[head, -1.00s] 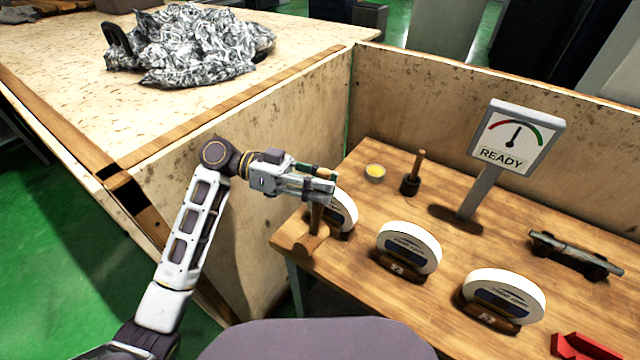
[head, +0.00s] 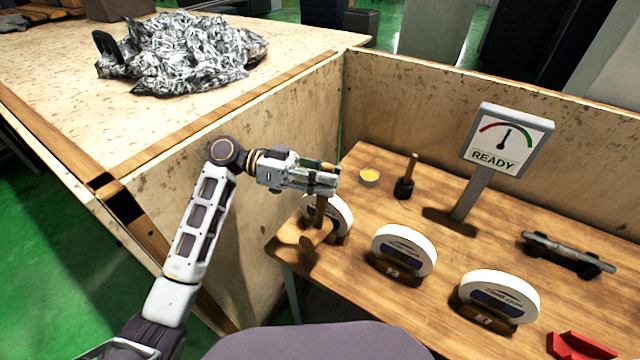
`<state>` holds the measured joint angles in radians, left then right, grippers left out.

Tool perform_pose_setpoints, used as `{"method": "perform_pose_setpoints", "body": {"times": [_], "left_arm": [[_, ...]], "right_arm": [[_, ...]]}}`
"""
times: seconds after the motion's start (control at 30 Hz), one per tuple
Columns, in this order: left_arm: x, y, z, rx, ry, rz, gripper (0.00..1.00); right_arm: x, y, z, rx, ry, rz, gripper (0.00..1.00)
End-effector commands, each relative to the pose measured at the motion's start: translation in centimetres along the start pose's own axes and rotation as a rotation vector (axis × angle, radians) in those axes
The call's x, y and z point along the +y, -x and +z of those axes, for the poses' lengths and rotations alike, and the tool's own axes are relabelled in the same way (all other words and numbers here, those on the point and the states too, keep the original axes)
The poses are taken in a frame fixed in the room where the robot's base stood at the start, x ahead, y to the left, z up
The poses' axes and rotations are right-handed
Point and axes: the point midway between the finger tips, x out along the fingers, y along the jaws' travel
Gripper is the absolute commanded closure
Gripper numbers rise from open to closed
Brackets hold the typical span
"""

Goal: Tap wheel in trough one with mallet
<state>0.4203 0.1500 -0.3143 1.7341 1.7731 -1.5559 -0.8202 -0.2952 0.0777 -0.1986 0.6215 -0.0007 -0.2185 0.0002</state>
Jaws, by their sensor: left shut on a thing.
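My left gripper (head: 325,178) is shut on the handle of a wooden mallet (head: 316,233). The mallet hangs head down at the left end of the table, in front of the leftmost white wheel (head: 333,217). The gripper and mallet hide part of that wheel and its trough; whether the mallet head touches the wheel I cannot tell. A second white wheel (head: 404,246) stands upright in a trough marked 2 (head: 391,272). A third wheel (head: 500,294) stands in a trough (head: 486,317) to the right. My right gripper is not in view.
A gauge sign reading READY (head: 506,142) stands behind the wheels on the wooden table (head: 440,288). A yellow-filled dish (head: 369,177), a dark pot with a wooden handle (head: 405,188), a metal bar on a stand (head: 568,252) and a red object (head: 580,346) are also there. Wooden panels (head: 420,112) border the back.

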Motion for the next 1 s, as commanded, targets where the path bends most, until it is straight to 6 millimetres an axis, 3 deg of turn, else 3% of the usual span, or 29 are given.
{"method": "perform_pose_setpoints", "body": {"times": [0.47,1.0], "left_arm": [[-1.9,-0.7,-0.6,0.000,0.000,0.001,1.00],[-2.1,-0.8,-0.6,0.000,0.000,0.001,1.00]], "right_arm": [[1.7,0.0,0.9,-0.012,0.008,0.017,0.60],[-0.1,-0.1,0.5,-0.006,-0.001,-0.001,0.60]]}}
